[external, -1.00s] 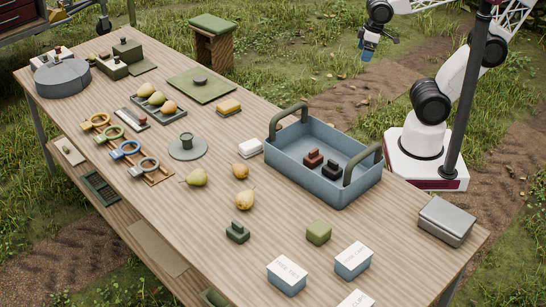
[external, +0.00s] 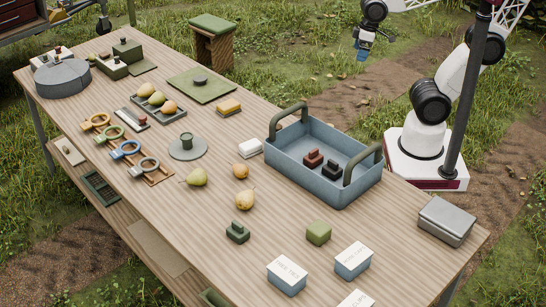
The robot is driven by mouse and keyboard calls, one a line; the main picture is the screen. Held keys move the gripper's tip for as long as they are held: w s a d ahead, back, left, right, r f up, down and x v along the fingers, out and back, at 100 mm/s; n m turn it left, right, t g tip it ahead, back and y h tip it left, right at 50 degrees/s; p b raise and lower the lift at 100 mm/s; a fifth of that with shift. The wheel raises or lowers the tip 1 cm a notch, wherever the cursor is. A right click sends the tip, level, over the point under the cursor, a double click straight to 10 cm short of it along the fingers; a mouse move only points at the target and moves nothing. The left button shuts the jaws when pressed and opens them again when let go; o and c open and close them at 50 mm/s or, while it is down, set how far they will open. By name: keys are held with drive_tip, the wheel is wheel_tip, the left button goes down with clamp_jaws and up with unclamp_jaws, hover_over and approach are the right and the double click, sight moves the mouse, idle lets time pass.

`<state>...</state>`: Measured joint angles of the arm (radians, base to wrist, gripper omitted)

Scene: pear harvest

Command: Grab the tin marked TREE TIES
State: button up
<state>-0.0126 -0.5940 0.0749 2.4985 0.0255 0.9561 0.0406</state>
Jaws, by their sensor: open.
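The tin marked TREE TIES (external: 287,275) is a small blue box with a white lettered lid. It stands upright near the front edge of the table, left of a similar blue tin with a white lettered lid (external: 353,260). A third white-lidded tin (external: 357,299), with lettering ending in CLIPS, is cut off by the bottom edge of the picture. My gripper (external: 362,53) is at the top right, beyond the table's far side and far from the tins. It is open and empty, with its fingers pointing down.
A blue tray with green handles (external: 312,185) stands between my gripper and the tins, holding small dark red and black items. A grey metal box (external: 446,221) stands at right.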

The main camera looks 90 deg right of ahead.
drive_tip(key=w+a+r+m+g+y, duration=0.1)
drive_tip(key=w+a+m+g+y, duration=0.15)
drive_tip(key=w+a, duration=1.25)
drive_tip(key=w+a+f+m+g+y, duration=0.1)
drive_tip(key=w+a+f+g+y, duration=0.1)
drive_tip(key=w+a, duration=0.6)
drive_tip(key=w+a+f+m+g+y, duration=0.1)
drive_tip(key=w+a+f+g, duration=0.15)
drive_tip(key=w+a, duration=0.5)
drive_tip(key=w+a+f+g+y, duration=0.1)
drive_tip(key=a+f, duration=0.2)
drive_tip(key=a, duration=0.4)
drive_tip(key=w+a+f+m, duration=0.1)
drive_tip(key=w+a+f, duration=0.1)
drive_tip(key=a+f, duration=0.35)
drive_tip(key=w+a+f+g+y, duration=0.1)
drive_tip(key=a, duration=0.7)
drive_tip(key=a+f+m+g, duration=0.1)
drive_tip(key=a+f, duration=0.4)
drive_tip(key=a, duration=0.2)
drive_tip(key=a+f+g+y, duration=0.1)
drive_tip(key=a+f, duration=0.4)
drive_tip(key=a, duration=0.2)
drive_tip(key=a+f+m+g, duration=0.1)
drive_tip(key=a+f, duration=0.5)
drive_tip(key=a, duration=0.1)
drive_tip(key=shift+s+f+m+y, duration=0.1)
drive_tip(key=shift+m+y, duration=0.15)
drive_tip(key=shift+m, duration=0.1)
drive_tip(key=shift+x, duration=1.25)
